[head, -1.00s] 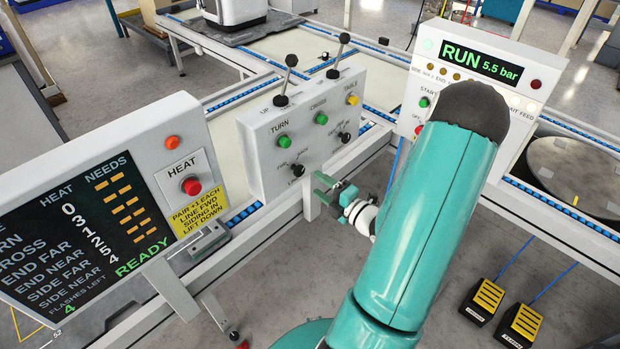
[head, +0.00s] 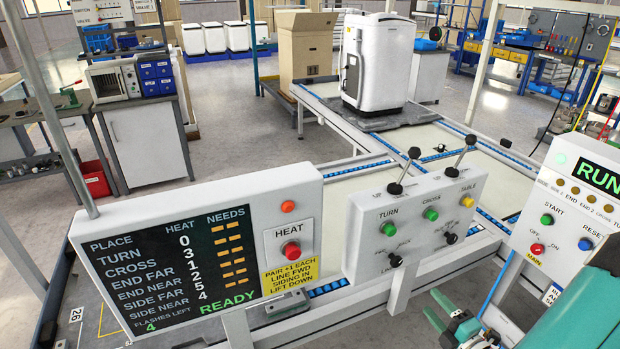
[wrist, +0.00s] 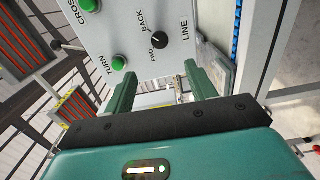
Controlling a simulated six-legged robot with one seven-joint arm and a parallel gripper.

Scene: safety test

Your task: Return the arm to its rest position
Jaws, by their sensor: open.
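My gripper (head: 438,308) shows at the lower right of the head view, in front of and below the lever panel (head: 370,245). Its two green fingers are apart. In the wrist view my gripper (wrist: 162,85) is open, with nothing seen held between the fingers. The panel's black LINE knob (wrist: 160,40) and green TURN button (wrist: 119,63) show just beyond the fingers. Whether a finger touches the panel cannot be told. Part of my teal arm shows at the lower right edge of the head view; most of it is out of frame.
The HEAT display board (head: 170,262) stands at the left, reading READY with 4 flashes left. A control box (head: 560,205) marked RUN stands at the right. Behind the panels, a conveyor frame (head: 360,165) carries a white machine (head: 377,62) on a grey base. Open floor lies at the back left.

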